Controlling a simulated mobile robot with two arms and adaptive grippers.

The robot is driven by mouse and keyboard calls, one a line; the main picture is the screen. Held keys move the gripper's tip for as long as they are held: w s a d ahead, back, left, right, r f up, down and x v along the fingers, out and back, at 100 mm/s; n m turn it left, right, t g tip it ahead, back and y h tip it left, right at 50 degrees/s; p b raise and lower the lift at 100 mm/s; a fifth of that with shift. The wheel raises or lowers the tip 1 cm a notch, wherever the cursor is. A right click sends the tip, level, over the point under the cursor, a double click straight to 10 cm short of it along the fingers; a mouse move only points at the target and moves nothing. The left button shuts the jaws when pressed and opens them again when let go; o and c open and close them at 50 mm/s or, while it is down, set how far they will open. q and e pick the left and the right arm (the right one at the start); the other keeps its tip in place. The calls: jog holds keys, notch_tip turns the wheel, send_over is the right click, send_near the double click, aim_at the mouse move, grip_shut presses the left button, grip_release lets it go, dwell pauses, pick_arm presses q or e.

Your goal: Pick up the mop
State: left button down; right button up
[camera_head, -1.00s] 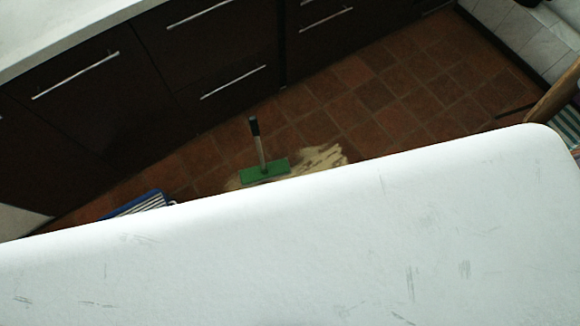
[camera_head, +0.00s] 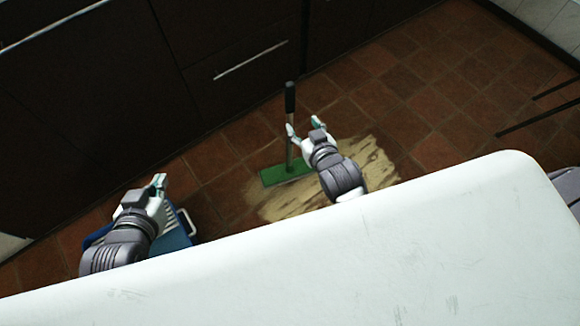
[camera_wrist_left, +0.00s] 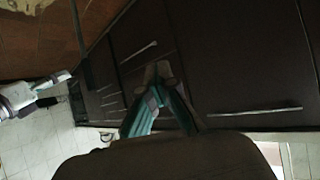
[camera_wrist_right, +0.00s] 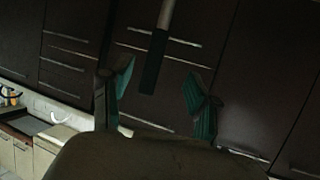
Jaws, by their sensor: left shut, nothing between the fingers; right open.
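The mop stands upright on the floor in the head view, with a green head (camera_head: 283,174), a light pole and a black grip (camera_head: 290,97). My right gripper (camera_head: 304,127) is open, with its fingers around or just beside the pole; the exact depth is hard to tell. In the right wrist view, the mop's dark grip (camera_wrist_right: 153,65) shows between and beyond the open fingers (camera_wrist_right: 158,90). My left gripper (camera_head: 160,182) is shut and empty, left of the mop and above a blue container. Its closed fingers (camera_wrist_left: 160,95) show in the left wrist view.
A beige spill (camera_head: 350,178) lies under and beside the mop head. The blue container (camera_head: 178,238), partly hidden, stands on the brown tiled floor below my left gripper. Dark cabinets (camera_head: 110,90) with metal handles line the back. Dark thin legs (camera_head: 540,115) are at the right.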

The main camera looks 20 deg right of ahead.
aim_at(291, 109)
jog(key=b+x, duration=0.2)
jog(key=x, duration=0.4)
jog(key=shift+w+f, duration=0.3)
jog(key=shift+f, duration=0.05)
pick_arm(q)
jog(key=w+d+r+t+h, duration=0.2)
jog(key=w+d+r+t, duration=0.15)
jog(key=r+t, duration=0.5)
pick_arm(e)
jog(key=shift+w+f, duration=0.15)
jog(key=shift+w, duration=0.25)
jog(key=b+x, duration=0.3)
jog(key=x, duration=0.1)
jog(key=shift+w+d+f, duration=0.15)
jog(key=shift+f, duration=0.15)
jog(key=shift+w, duration=0.2)
pick_arm(q)
notch_tip(291, 109, up, 12)
jog(key=s+t+h, duration=0.2)
jog(key=s+t, duration=0.1)
jog(key=t, duration=0.2)
jog(key=shift+a+f+m+t+h, duration=0.15)
jog(key=shift+f+m+t+h, duration=0.05)
jog(key=shift+m+t+h, duration=0.15)
pick_arm(e)
grip_shut()
